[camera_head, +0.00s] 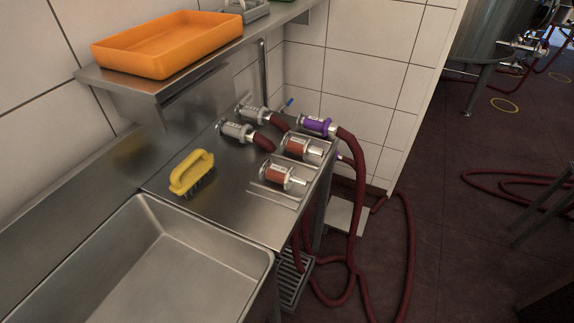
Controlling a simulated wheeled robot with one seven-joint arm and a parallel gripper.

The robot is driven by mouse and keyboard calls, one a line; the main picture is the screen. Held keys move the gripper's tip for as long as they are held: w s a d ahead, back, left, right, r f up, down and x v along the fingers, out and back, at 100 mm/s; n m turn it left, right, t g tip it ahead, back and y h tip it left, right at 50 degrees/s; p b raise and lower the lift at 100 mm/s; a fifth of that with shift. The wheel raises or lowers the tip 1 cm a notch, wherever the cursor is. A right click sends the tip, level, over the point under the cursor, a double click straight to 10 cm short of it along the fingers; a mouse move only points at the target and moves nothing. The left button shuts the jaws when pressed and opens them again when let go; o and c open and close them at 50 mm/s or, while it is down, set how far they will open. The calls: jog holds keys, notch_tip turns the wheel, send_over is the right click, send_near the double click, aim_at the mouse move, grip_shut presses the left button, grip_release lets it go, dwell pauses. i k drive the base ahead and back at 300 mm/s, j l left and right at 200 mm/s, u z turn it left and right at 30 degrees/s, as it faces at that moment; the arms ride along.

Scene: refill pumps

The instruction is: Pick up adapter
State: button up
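Several fittings lie on the steel counter, and I cannot tell for certain which is the adapter. One short metal fitting with a red-brown middle (275,173) lies nearest, with no hose seen on it. A similar red-brown and metal fitting (297,146) lies just behind it. A purple fitting (316,124) sits at the right edge with a dark red hose on its end. Two grey metal fittings, a front one (237,130) and a rear one (250,113), lie toward the wall with red hose ends. My gripper is not in view.
A yellow-handled brush (192,174) stands left of the fittings. A steel sink (265,266) is in front, and thin rods (272,195) lie nearby. An orange tray (166,49) rests on a shelf above. Dark red hoses (409,240) hang and loop on the floor at right.

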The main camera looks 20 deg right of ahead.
aim_at(281, 175)
jog(key=i+j+z, duration=0.2)
jog(key=i+j, duration=0.25)
jog(key=i+j+z, duration=0.2)
jog(key=i+j, duration=0.2)
jog(key=j, duration=0.15)
